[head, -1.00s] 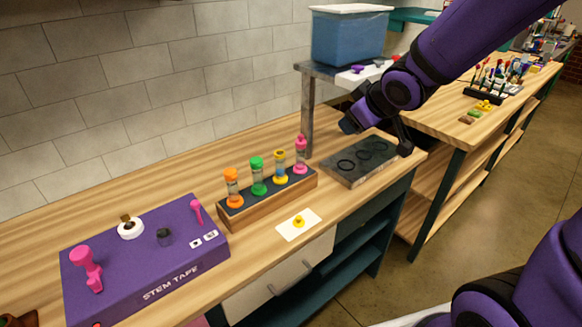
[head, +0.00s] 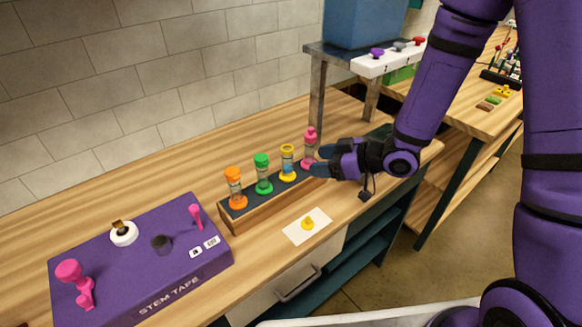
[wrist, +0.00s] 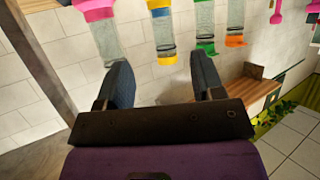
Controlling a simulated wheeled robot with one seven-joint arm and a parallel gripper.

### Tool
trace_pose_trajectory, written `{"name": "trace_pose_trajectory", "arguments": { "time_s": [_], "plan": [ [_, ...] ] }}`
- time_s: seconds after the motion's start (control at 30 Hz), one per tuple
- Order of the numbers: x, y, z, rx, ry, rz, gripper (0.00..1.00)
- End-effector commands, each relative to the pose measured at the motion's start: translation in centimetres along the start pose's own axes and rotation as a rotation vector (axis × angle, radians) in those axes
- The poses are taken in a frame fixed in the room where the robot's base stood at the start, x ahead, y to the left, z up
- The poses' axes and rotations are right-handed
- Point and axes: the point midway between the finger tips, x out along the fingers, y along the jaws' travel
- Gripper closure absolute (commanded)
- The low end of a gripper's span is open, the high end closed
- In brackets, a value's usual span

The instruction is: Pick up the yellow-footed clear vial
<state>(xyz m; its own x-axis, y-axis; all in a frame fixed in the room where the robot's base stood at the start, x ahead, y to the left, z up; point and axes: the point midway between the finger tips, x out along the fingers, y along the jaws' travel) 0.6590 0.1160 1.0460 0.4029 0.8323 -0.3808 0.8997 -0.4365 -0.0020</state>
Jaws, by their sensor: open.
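The yellow-footed clear vial (head: 287,164) stands upright in the dark-topped wooden rack (head: 271,207), third from the left. It has a yellow foot and a yellow top. My gripper (head: 318,167) is open at the rack's right end, its fingers pointing left and overlapping the lower part of the pink vial (head: 310,142) in the head view. In the wrist view the yellow-footed vial (wrist: 163,36) appears ahead of the gap between my open fingers (wrist: 163,78), with nothing held. I cannot tell the exact distance to it.
Green (head: 262,174) and orange (head: 235,187) vials stand left of the yellow one. A white card (head: 296,233) with a yellow piece lies in front of the rack. A purple stem-tape box (head: 150,262) is at left. A raised metal shelf (head: 330,58) stands behind my arm.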

Motion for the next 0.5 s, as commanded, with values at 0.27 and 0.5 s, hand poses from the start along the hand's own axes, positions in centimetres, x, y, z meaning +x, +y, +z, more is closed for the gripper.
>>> {"name": "trace_pose_trajectory", "arguments": {
  "time_s": [0.27, 0.5],
  "plan": [
    [4.0, -0.1, 0.0, -0.002, -0.001, -0.001, 0.38],
    [5.5, -0.1, 0.0, -0.002, -0.002, 0.000, 0.38]
  ]
}}
